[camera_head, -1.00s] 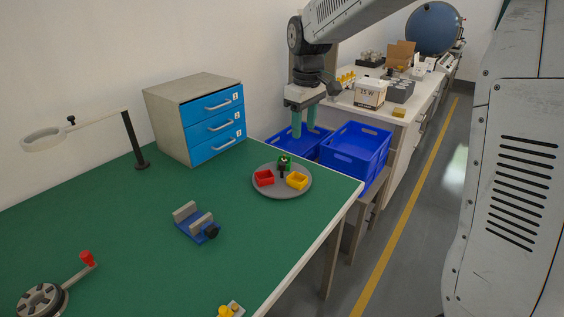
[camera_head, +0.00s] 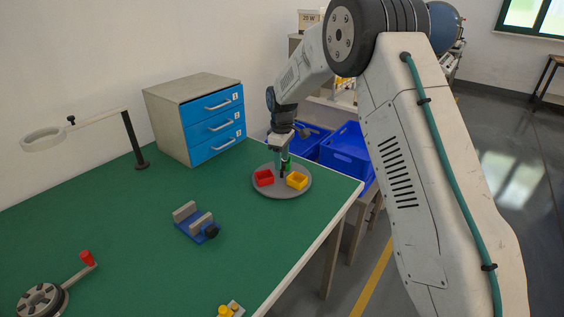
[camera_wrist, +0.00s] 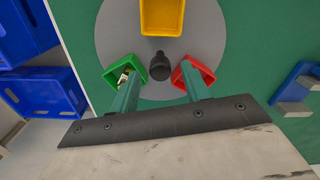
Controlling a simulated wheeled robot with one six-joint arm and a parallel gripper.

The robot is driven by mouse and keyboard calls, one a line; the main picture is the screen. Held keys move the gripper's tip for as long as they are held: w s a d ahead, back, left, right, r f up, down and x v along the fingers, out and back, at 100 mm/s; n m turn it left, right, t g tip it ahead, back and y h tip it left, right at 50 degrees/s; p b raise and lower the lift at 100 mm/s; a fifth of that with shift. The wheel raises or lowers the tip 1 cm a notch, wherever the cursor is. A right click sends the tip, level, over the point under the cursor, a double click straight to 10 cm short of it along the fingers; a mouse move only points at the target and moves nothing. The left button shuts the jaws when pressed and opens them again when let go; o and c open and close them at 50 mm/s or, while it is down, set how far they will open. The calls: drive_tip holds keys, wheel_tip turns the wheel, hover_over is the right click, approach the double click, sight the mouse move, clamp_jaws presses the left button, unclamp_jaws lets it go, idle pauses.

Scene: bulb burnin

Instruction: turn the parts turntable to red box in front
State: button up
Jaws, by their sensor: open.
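The grey round turntable (camera_head: 283,192) lies on the green table near its far right corner. It carries a red box (camera_head: 264,177) on the left, a yellow box (camera_head: 297,181) on the right, and a green box at the back, mostly hidden by my gripper in the head view. In the wrist view the green box (camera_wrist: 113,74) holds small parts, and a dark central knob (camera_wrist: 160,66) stands between the boxes. My gripper (camera_wrist: 161,80) is open above the turntable, its fingers on either side of the knob's line, near the green and red boxes. Contact cannot be told.
A blue-drawer cabinet (camera_head: 206,120) stands left of the turntable. A blue vise (camera_head: 197,222), a lamp arm (camera_head: 132,138) and a crank wheel (camera_head: 42,300) are on the table. Blue crates (camera_head: 347,150) stand beyond the right edge.

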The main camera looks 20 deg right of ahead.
drive_tip(key=shift+f, duration=0.75)
clamp_jaws()
